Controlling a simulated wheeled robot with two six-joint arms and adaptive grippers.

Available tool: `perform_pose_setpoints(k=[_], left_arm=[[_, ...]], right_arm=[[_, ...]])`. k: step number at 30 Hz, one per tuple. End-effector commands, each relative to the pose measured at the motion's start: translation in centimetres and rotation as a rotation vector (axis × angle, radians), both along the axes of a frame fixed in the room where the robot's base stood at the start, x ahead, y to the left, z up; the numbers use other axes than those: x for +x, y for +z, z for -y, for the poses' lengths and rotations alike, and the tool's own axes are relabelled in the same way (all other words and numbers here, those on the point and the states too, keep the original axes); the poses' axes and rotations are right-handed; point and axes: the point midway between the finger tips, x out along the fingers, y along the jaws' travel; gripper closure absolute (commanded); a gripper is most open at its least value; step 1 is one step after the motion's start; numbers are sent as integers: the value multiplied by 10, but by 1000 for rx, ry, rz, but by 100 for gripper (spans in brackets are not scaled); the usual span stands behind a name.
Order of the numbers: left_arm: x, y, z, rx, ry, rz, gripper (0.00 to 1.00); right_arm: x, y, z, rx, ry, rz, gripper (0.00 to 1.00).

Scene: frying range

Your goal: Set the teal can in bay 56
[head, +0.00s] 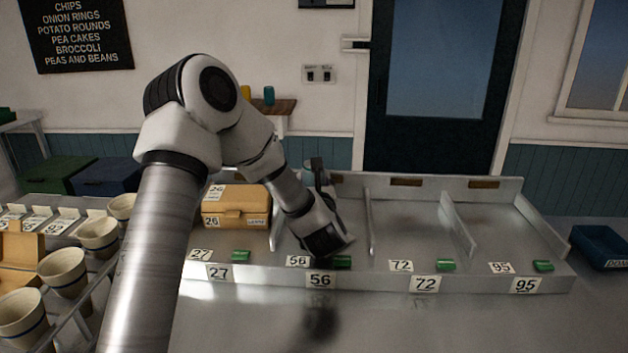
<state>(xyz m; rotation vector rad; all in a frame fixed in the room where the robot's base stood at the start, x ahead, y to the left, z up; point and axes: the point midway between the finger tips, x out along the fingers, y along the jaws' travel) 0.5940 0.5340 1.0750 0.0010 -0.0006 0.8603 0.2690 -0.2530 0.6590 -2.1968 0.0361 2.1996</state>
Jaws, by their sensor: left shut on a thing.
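Bay 56 is the compartment of the metal rack (405,280) behind the front label 56 (320,280). My left gripper (328,243) reaches down into this bay, near its front edge. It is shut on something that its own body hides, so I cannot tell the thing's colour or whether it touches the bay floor. A small teal cylinder (269,95) stands on the wooden wall shelf at the back. I cannot tell whether it is the task's can. My right gripper is out of view.
A tan box (237,206) marked 26 sits in bay 27. Bays 72 (410,230) and 95 (505,235) look empty apart from small green pieces at the front. Cups (65,272) stand at left, a blue tray (600,247) at right. Thin dividers separate the bays.

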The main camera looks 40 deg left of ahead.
Motion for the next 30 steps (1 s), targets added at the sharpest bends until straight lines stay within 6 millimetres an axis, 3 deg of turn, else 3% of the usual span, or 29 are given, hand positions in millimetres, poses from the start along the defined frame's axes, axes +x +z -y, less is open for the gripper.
perform_pose_setpoints(k=[8, 9, 10, 22, 30], left_arm=[[0, -3, 0, 1, 0, 2, 100], [0, -1, 0, -1, 0, 1, 33], [0, -1, 0, -1, 0, 1, 22], [0, 4, 0, 0, 0, 0, 22], [-38, -3, 46, 5, -5, -1, 22]], right_arm=[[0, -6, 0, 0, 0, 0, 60], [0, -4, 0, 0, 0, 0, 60], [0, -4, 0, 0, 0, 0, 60], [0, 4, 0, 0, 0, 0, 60], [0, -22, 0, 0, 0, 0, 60]])
